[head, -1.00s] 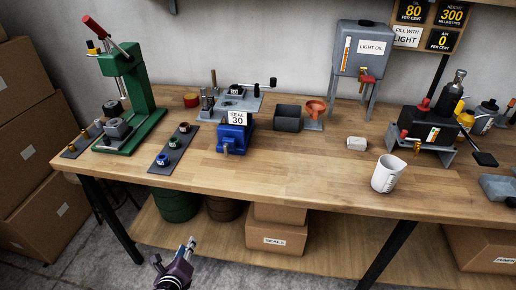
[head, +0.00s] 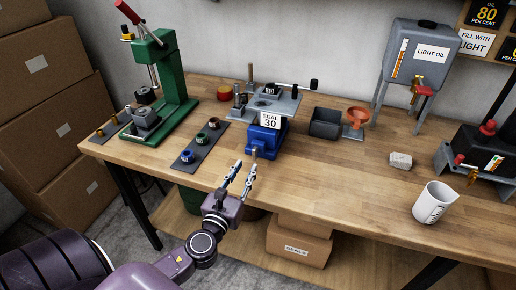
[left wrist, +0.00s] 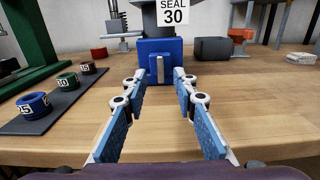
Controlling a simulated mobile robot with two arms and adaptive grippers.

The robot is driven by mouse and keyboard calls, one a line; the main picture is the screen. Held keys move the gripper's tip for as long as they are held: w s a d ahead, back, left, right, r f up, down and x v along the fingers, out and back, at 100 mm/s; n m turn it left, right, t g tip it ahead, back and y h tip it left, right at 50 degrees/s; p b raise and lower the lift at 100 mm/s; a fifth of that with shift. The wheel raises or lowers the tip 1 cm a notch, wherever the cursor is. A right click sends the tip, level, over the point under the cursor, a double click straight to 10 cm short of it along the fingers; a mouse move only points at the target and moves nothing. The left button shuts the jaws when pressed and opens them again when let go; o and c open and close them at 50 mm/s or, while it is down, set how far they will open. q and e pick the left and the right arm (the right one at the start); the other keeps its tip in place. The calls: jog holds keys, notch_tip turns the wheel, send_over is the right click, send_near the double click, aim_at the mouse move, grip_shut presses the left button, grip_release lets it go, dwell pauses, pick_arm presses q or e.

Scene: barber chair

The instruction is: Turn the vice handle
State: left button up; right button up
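The blue vice (head: 262,139) stands near the front edge of the workbench, with a "SEAL 30" sign (head: 271,121) above it. A small upright metal bar, the vice handle (head: 254,153), is on its front face. In the left wrist view the handle (left wrist: 160,69) appears in the gap between my fingers, beyond the tips. My left gripper (head: 244,169) is open and empty, in front of the vice and pointing at it, apart from the handle. The left wrist view shows both of its blue-padded fingers (left wrist: 160,78) spread. My right gripper is out of view.
A dark mat (head: 196,146) with several numbered rings lies left of the vice. A green press (head: 168,80) stands farther left. A grey bin (head: 325,123) and an orange funnel (head: 356,115) are to the right. A white jug (head: 433,203) stands near the front edge.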

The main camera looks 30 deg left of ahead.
aim_at(254, 154)
pick_arm(q)
jog(key=shift+w+a+r, duration=0.1)
jog(key=shift+w, duration=0.25)
jog(key=shift+w+r, duration=0.1)
jog(key=shift+w, duration=0.25)
jog(key=p+x, duration=0.1)
jog(key=x, duration=0.3)
jog(key=shift+w+a, duration=0.1)
jog(key=shift+w, duration=0.15)
jog(key=shift+w+a, duration=0.1)
jog(key=shift+w, duration=0.6)
grip_shut()
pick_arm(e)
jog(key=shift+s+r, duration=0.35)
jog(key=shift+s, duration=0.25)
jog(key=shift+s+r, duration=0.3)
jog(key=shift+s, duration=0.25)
